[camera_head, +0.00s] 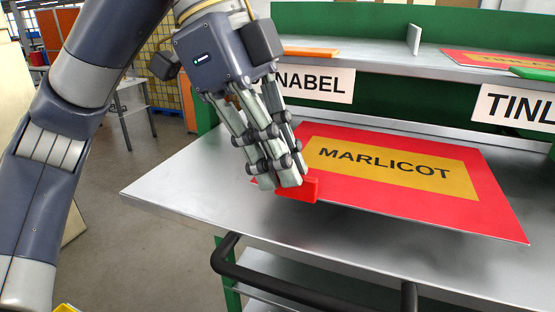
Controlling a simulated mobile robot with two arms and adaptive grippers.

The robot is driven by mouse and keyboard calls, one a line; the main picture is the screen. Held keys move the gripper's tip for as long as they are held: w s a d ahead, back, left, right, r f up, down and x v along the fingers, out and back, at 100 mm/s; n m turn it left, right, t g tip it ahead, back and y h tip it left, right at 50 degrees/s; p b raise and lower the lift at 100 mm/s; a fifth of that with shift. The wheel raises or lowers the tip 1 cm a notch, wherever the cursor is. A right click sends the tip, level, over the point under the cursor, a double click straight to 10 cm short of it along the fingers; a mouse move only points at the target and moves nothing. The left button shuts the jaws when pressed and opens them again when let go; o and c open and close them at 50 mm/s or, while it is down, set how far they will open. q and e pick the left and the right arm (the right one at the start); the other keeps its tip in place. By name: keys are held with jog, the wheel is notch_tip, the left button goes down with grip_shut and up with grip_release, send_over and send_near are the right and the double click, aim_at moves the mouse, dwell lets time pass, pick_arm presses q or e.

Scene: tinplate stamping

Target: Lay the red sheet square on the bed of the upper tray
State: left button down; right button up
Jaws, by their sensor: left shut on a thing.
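The red sheet (480,180), with a yellow panel lettered MARLICOT, is over the grey metal bed of the upper tray (190,180). Its edges run at an angle to the tray's front edge. I cannot tell whether all of it touches the bed. My left gripper (287,182) points down at the sheet's near left corner, shut on a red block-like grip piece (300,190) there. The fingers hide part of that corner and the sheet's left edge. My right gripper is not in view.
A black handle bar (300,287) runs along the tray's front, above a lower shelf (290,262). Behind, a raised grey shelf (385,62) with name labels carries an orange piece (311,51), a small upright divider (414,39) and another red-and-yellow sheet (490,60).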

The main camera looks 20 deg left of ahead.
pick_arm(q)
jog(key=shift+w+a+r, duration=0.1)
jog(key=shift+w, duration=0.15)
jog(key=shift+w+a+f+p, duration=0.15)
jog(key=shift+w+f+p, duration=0.05)
jog(key=shift+w+p, duration=0.3)
jog(key=shift+w+a+f+p, duration=0.15)
jog(key=shift+w+f+p, duration=0.05)
jog(key=shift+w+p, duration=0.2)
jog(key=shift+w+f+p, duration=0.2)
jog(key=shift+f+p, duration=0.1)
jog(key=shift+f, duration=0.95)
jog(key=shift+a+f, duration=0.1)
jog(key=shift+f, duration=0.15)
jog(key=shift+s, duration=0.15)
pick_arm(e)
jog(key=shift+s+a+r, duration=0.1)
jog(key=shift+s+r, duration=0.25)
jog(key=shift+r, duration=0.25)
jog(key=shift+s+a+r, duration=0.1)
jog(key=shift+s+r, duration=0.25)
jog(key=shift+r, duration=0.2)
pick_arm(q)
jog(key=shift+f, duration=0.15)
jog(key=c, duration=1.7)
grip_release()
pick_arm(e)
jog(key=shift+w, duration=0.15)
